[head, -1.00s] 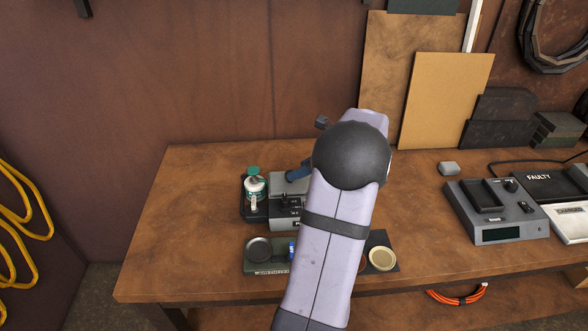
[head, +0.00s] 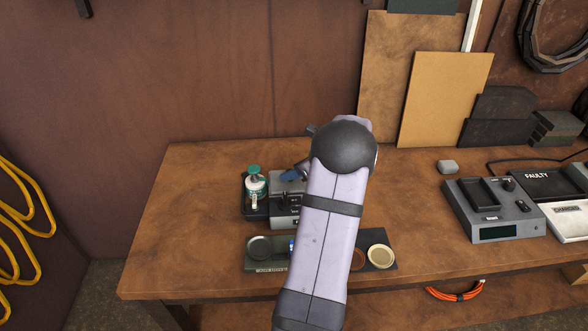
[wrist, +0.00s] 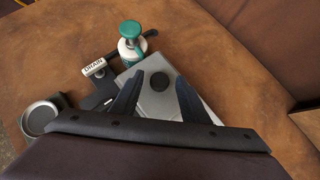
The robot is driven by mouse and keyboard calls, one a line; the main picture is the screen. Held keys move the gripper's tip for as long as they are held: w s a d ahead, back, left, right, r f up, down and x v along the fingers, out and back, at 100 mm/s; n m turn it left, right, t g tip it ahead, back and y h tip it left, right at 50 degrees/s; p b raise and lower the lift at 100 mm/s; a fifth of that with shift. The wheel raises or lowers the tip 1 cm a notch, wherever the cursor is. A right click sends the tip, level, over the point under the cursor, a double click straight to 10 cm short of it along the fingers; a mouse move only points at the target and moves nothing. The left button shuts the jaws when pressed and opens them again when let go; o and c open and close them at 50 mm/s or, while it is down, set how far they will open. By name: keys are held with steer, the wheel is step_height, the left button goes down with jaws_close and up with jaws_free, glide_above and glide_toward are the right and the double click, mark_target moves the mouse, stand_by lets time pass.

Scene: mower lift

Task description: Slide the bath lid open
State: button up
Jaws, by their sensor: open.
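The bath lid (wrist: 155,102) is a flat grey plate with a round dark knob (wrist: 159,81) on top, in the wrist view. My gripper (wrist: 158,90) is open, with one dark finger on each side of the knob. I cannot tell whether the fingers touch the knob or how high they are above the lid. In the head view the grey bath unit (head: 287,205) sits on the bench, and my arm hides its right part and most of my gripper.
A white bottle with a green top (head: 255,184) stands left of the bath. A dark green tray (head: 262,252) lies in front. A grey device (head: 494,210) is further right. The bench's left end is clear.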

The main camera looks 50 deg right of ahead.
steer(key=shift+w+f, duration=0.1)
steer(key=shift+c, duration=0.6)
jaws_close()
steer(key=s+d+p, duration=0.2)
steer(key=s+d, duration=0.5)
steer(key=shift+o, duration=0.6)
jaws_free()
steer(key=shift+a, duration=0.1)
steer(key=b+v, duration=0.2)
steer(key=v, duration=0.5)
